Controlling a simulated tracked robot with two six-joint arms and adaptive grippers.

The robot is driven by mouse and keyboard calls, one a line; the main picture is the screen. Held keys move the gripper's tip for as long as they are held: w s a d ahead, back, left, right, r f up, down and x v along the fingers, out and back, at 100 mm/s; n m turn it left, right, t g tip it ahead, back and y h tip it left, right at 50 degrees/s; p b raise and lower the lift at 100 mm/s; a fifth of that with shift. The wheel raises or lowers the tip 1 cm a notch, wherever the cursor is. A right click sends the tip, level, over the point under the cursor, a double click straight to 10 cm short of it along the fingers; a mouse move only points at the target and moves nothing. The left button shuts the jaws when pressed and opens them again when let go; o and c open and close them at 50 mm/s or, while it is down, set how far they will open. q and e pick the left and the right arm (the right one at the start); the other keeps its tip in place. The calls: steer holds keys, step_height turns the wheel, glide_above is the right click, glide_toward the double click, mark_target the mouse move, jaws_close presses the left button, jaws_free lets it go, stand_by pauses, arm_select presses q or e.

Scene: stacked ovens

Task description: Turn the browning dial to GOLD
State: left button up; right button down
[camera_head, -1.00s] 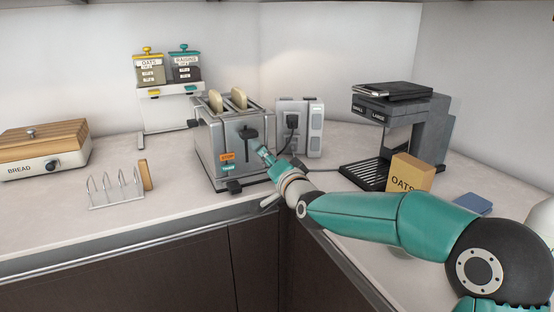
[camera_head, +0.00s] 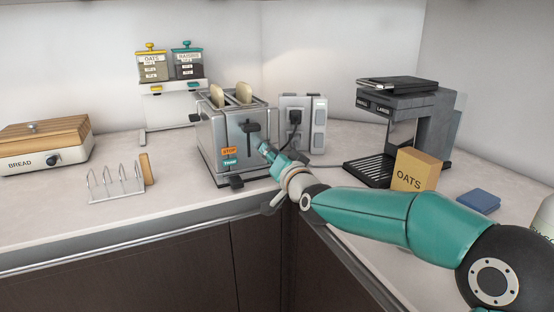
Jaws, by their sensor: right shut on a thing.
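The steel toaster (camera_head: 250,172) stands on the counter with two bread slices (camera_head: 245,93) showing from its slots. Its front carries a dark lever (camera_head: 250,127), an orange STOP button (camera_head: 229,151) and a teal button (camera_head: 230,162) below it. My right gripper (camera_head: 264,148) is at the right part of the toaster's front, below and right of the lever. It is shut on the browning dial, which the fingers hide, so its setting cannot be read. My left gripper is not in view.
A wall socket block (camera_head: 319,125) with a plug is behind the toaster. A coffee machine (camera_head: 428,125), an OATS box (camera_head: 416,170) and a blue block (camera_head: 478,200) are at right. A toast rack (camera_head: 118,190) and bread bin (camera_head: 45,150) are at left.

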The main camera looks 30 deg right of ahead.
steer(key=shift+a+f+n+b, duration=0.1)
steer(key=shift+f+n+b, duration=0.1)
steer(key=shift+n, duration=0.5)
steer(key=shift+a+f+n+b, duration=0.1)
steer(key=shift+n+b, duration=0.1)
steer(key=shift+n, duration=0.5)
steer(key=c, duration=0.9)
jaws_free()
steer(key=shift+w, duration=0.1)
steer(key=shift+d+r, duration=0.15)
steer(key=s, duration=0.8)
steer(key=s+a, duration=0.1)
steer(key=s, duration=0.3)
